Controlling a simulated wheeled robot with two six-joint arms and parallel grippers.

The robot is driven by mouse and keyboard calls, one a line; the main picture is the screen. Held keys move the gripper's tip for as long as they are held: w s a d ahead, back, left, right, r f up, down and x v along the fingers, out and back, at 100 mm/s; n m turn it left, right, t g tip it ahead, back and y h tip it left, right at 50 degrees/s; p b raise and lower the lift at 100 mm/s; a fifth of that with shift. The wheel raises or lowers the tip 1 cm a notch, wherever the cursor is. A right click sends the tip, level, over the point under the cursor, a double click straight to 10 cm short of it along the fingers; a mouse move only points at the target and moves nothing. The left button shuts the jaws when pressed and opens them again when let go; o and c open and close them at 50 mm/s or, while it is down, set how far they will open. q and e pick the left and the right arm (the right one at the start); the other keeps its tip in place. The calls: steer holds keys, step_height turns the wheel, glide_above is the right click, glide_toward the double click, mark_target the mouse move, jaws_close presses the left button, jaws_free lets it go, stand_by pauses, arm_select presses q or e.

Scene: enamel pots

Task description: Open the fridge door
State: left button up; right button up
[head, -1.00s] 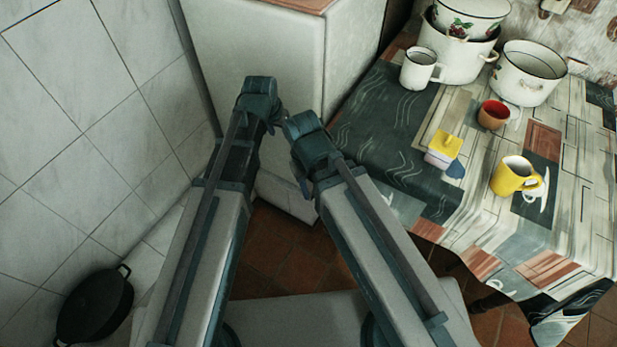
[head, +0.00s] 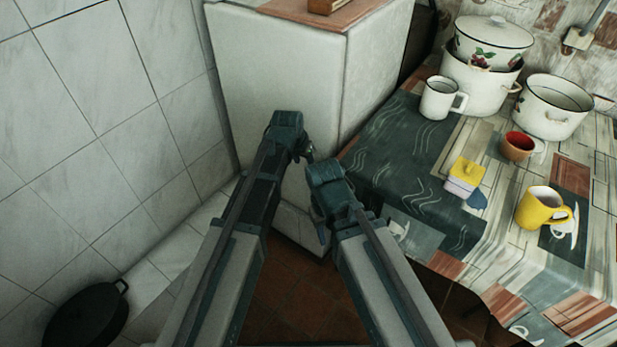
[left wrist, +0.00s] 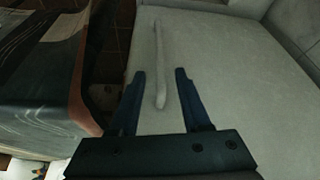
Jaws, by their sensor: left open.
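The fridge (head: 270,75) is a white box standing at the back, against the tiled wall, and its front looks closed. In the left wrist view the pale fridge door (left wrist: 225,70) fills the right side, with a long thin bar handle (left wrist: 159,60) on it. My left gripper (head: 306,153) is in front of the door. Its fingers (left wrist: 160,78) are open, one on each side of the handle's near end in the picture; I cannot tell the depth gap. In the head view the handle is hidden by my arm. My right gripper (head: 321,232) points down beside it, its fingers unclear.
A table with a patterned cloth (head: 420,170) stands close on the right, holding enamel pots (head: 490,45), a white mug (head: 438,98), a red cup (head: 517,146) and a yellow mug (head: 538,208). A black pan (head: 85,315) is at lower left. Tiled wall (head: 80,150) borders the left.

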arm_select(q)
steer(key=b+x, duration=0.7)
steer(key=x, duration=0.2)
steer(key=shift+w+f+b, duration=0.15)
steer(key=shift+f+b, duration=0.05)
steer(key=shift+b, duration=0.1)
jaws_close()
stand_by(1.0)
